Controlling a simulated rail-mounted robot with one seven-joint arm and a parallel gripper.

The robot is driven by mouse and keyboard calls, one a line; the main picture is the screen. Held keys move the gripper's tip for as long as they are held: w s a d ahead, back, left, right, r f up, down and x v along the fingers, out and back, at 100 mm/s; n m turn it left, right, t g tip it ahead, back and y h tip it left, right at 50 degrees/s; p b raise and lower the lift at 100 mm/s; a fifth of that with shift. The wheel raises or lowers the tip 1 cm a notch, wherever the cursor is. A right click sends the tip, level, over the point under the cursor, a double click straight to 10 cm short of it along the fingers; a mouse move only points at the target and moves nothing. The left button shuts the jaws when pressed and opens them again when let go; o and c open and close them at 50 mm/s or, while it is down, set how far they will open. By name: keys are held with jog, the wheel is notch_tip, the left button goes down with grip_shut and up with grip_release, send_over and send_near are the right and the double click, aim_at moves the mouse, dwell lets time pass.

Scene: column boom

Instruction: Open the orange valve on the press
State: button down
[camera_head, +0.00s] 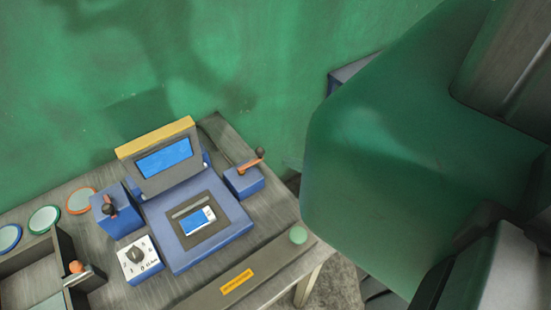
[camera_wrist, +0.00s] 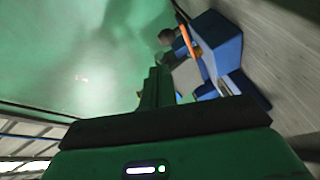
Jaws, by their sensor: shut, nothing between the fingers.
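The orange valve (camera_head: 250,166) is a short orange lever with a dark knob, mounted on a small blue box (camera_head: 243,181) at the right side of the blue press (camera_head: 205,240). In the wrist view the orange lever (camera_wrist: 187,41) slants across the blue box (camera_wrist: 216,42) at upper right, with its dark knob at its upper left. My gripper (camera_wrist: 158,76) shows in the wrist view as a narrow dark green shape pointing up towards the lever. It is shut and empty, near the lever; I cannot tell whether it touches. In the head view its fingers are not visible.
Another blue box (camera_head: 116,211) with a dark-knobbed lever stands left of the press. A white dial box (camera_head: 139,259), coloured discs and a grey tray (camera_head: 62,247) lie further left. A green wall (camera_head: 180,60) rises behind the bench. My green arm fills the right.

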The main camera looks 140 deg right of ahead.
jog(key=s+a, duration=0.2)
jog(key=a, duration=0.1)
jog(key=shift+a+r, duration=0.1)
jog(key=shift+r, duration=0.05)
dwell(0.6)
